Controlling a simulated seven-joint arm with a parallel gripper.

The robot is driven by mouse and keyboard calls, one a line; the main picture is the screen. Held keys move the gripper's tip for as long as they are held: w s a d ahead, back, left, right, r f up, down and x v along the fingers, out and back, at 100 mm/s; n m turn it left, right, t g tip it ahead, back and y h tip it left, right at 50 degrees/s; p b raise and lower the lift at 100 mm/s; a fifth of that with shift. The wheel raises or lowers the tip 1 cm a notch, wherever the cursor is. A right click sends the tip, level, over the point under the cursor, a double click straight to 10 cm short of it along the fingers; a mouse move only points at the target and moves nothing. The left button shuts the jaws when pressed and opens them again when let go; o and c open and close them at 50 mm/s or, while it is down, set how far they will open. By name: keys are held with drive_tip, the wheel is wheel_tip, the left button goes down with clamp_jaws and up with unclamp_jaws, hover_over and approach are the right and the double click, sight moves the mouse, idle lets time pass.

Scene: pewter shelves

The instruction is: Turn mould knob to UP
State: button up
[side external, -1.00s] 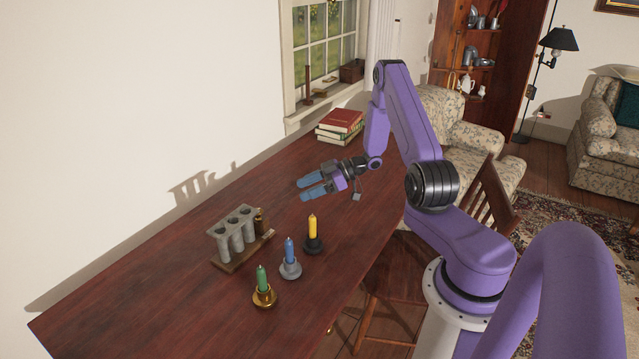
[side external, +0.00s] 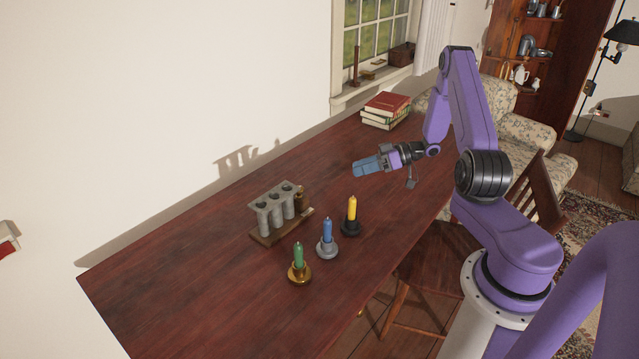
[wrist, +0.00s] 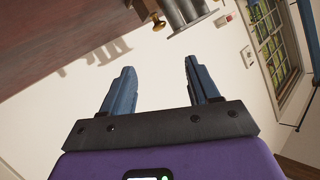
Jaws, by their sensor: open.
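The candle mould (side external: 272,208), a row of grey tubes on a wooden base, stands on the dark red table. A brownish, brass-toned upright part (side external: 300,197), possibly the knob, is at its right end; its setting is too small to read. My gripper (side external: 359,167) is in the air above the table, right of and beyond the mould, apart from it. In the wrist view my gripper (wrist: 159,67) has its two blue fingers spread with nothing between them. The grey mould tubes (wrist: 178,14) show at the top edge, cut off, with a small brass piece (wrist: 158,24) beside them.
Green (side external: 298,257), blue (side external: 327,232) and yellow (side external: 352,210) candles stand in holders in front of the mould. Stacked books (side external: 385,110) lie at the table's far end by the window. The table's near left part is clear.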

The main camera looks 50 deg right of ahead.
sight(307, 196)
drive_tip(key=f+m+t, duration=0.1)
drive_tip(key=f+m, duration=0.1)
drive_tip(key=m, duration=0.7)
drive_tip(key=f+m+y, duration=0.1)
drive_tip(key=f+m, duration=0.1)
drive_tip(key=m, duration=0.7)
drive_tip(key=s+f+m+t+y, duration=0.1)
drive_tip(key=f+m, duration=0.1)
drive_tip(key=m, duration=0.7)
drive_tip(key=shift+d+f+t, duration=0.1)
drive_tip(key=shift+d+t, duration=0.2)
drive_tip(key=shift+d, duration=0.05)
drive_tip(key=m, duration=0.4)
drive_tip(key=shift+s+f+y, duration=0.15)
drive_tip(key=shift+f+y, duration=0.15)
drive_tip(key=shift+f, duration=0.1)
drive_tip(key=shift+m, duration=0.3)
drive_tip(key=x, duration=1.7)
drive_tip(key=shift+w+r, duration=0.2)
drive_tip(key=c, duration=1)
drive_tip(key=shift+a+t, duration=0.1)
drive_tip(key=shift+t, duration=0.2)
drive_tip(key=shift+c, duration=0.2)
